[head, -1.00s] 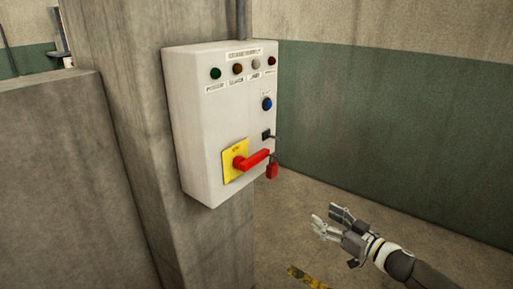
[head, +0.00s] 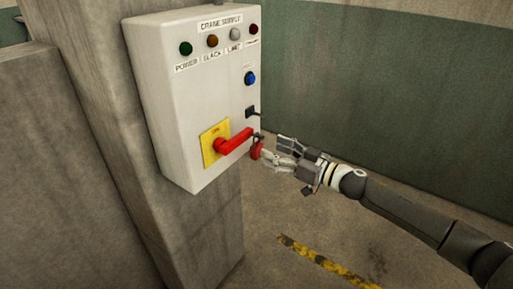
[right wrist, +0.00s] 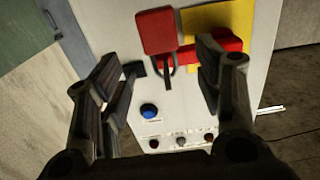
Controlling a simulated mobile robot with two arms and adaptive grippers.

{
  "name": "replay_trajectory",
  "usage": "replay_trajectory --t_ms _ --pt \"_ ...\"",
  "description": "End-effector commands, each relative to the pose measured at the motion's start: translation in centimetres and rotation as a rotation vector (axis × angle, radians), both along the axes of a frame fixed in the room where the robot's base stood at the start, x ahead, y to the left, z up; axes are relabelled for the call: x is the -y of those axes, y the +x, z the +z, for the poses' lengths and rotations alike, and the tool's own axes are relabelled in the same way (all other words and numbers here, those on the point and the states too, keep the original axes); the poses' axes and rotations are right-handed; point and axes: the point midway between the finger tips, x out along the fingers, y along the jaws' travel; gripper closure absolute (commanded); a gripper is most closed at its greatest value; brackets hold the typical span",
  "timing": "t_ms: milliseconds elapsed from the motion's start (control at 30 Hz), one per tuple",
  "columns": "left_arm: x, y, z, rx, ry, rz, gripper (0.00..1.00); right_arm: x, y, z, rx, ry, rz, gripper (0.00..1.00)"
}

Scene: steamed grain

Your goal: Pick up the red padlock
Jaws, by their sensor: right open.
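The red padlock (head: 256,150) hangs by its shackle at the end of the red switch handle (head: 235,141) on the control box. In the right wrist view the padlock (right wrist: 157,32) shows with its dark shackle, between and beyond the two fingers, in front of the red handle (right wrist: 215,45). My right gripper (head: 277,149) is open and empty, just to the right of the padlock in the head view. Its fingers (right wrist: 160,75) stand apart on either side of the padlock's shackle in the wrist picture. Whether any finger touches the padlock cannot be told. My left gripper is not in view.
The white control box (head: 165,90) is mounted on a concrete column (head: 95,90). It carries a yellow switch plate (head: 209,150), a blue button (head: 250,78), a black key switch (head: 251,112) and several lamps. The floor to the right is open, with a yellow-black stripe (head: 325,262).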

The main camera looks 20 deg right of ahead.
Motion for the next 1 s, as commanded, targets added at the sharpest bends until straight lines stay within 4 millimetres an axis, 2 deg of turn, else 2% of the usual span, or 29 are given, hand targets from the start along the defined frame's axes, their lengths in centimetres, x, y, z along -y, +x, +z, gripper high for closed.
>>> replay_trajectory --t_ms 33,167,400,700,1000 --pt "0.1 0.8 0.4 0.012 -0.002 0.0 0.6 -0.3 0.3 0.1 0.0 0.001 0.0 0.39" --pt "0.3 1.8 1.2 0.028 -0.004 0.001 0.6 -1.4 1.6 0.1 0.001 0.002 0.001 0.39" --pt "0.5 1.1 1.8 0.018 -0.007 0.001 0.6 -3.1 3.6 -0.2 -0.001 0.001 0.001 0.39" --pt "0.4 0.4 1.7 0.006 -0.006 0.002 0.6 -3.2 3.8 -0.4 -0.001 -0.001 0.0 0.41" --pt "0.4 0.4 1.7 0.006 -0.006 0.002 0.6 -3.2 3.8 -0.4 -0.001 -0.001 0.0 0.79"
